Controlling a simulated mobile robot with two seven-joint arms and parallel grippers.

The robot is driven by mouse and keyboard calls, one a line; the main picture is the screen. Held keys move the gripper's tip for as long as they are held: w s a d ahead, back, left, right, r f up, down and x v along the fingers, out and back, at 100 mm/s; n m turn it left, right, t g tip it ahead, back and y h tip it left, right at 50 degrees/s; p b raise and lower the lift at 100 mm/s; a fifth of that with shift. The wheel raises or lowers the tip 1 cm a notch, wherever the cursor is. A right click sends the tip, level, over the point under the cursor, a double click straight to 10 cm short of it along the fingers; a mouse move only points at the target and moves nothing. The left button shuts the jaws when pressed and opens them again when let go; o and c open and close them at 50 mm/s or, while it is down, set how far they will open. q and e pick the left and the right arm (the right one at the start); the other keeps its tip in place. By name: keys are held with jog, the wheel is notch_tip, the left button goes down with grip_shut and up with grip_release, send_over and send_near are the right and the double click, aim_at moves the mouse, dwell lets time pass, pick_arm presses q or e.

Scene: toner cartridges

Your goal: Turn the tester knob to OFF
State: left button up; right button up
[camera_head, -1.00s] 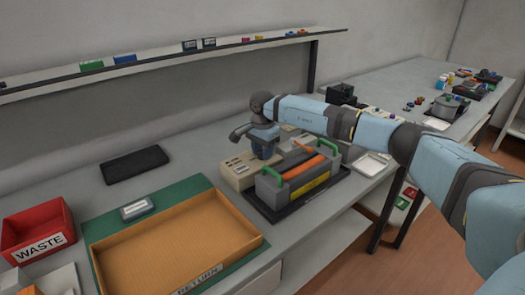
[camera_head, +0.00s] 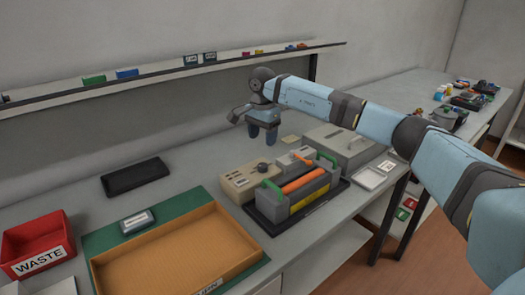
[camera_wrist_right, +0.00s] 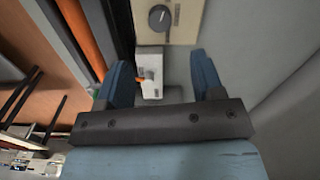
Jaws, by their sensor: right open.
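The tester (camera_head: 247,184) is a beige box on the bench, with dark slots on its front part and a dark round knob (camera_head: 262,167). The knob also shows in the right wrist view (camera_wrist_right: 160,18), at the top, beyond my fingertips; its labels are too small to read. My right gripper (camera_head: 262,138) points down, open and empty, above and behind the tester, apart from the knob. Its two blue fingers also show in the right wrist view (camera_wrist_right: 161,75). My left gripper is not in view.
A small grey box with an orange lever (camera_head: 303,157) stands right of the tester. A black-based holder with an orange roller (camera_head: 304,182) and green handles is in front. A grey case (camera_head: 345,146), an orange-brown return tray (camera_head: 170,250) and a red waste bin (camera_head: 37,240) stand nearby.

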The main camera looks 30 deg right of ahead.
jog(key=shift+r, duration=1.8)
